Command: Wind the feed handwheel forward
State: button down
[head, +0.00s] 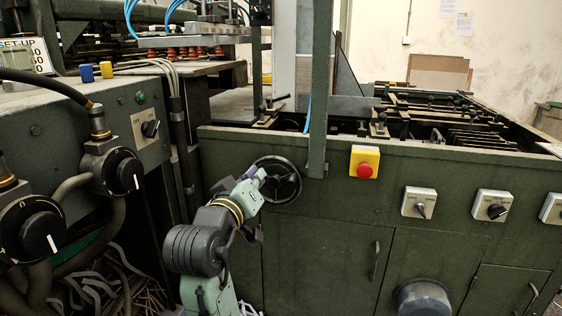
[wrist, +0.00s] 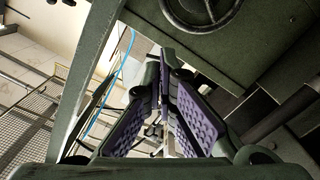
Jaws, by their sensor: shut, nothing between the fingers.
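The feed handwheel (head: 283,180) is a black spoked wheel on the dark green front panel, left of the red stop button. My gripper (head: 259,174) is at its left side in the head view and overlaps the left rim. I cannot tell whether it touches the wheel. In the wrist view, the lower part of the handwheel (wrist: 203,28) shows at the top edge, with its upper part out of frame. The purple-padded fingers of my gripper (wrist: 166,68) come together at their tips below it, with nothing between them.
A red stop button on a yellow box (head: 365,162) and rotary switches (head: 419,203) are right of the wheel. A green upright post (head: 320,90) stands close to its right. A control cabinet (head: 130,130) with black knobs and cables is at the left.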

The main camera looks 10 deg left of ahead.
jog(key=n, duration=0.2)
jog(key=p, duration=0.2)
send_over(295, 183)
jog(key=s+a, duration=0.2)
jog(key=a, duration=0.4)
jog(key=f, duration=0.1)
jog(key=shift+d+f+p, duration=0.3)
jog(key=shift+d+f, duration=1.1)
jog(key=shift+f, duration=0.1)
jog(key=shift+d+f+m, duration=0.25)
jog(key=shift+d+m, duration=0.15)
jog(key=shift+m, duration=0.3)
jog(key=shift+d+f+m+b, duration=0.45)
jog(key=shift+d+f+m, duration=0.1)
jog(key=shift+m, duration=0.35)
jog(key=shift+d+f+m+b, duration=0.4)
jog(key=shift+d+f+m, duration=0.1)
jog(key=shift+m, duration=0.4)
jog(key=shift+d+f, duration=0.1)
jog(key=shift+f, duration=0.15)
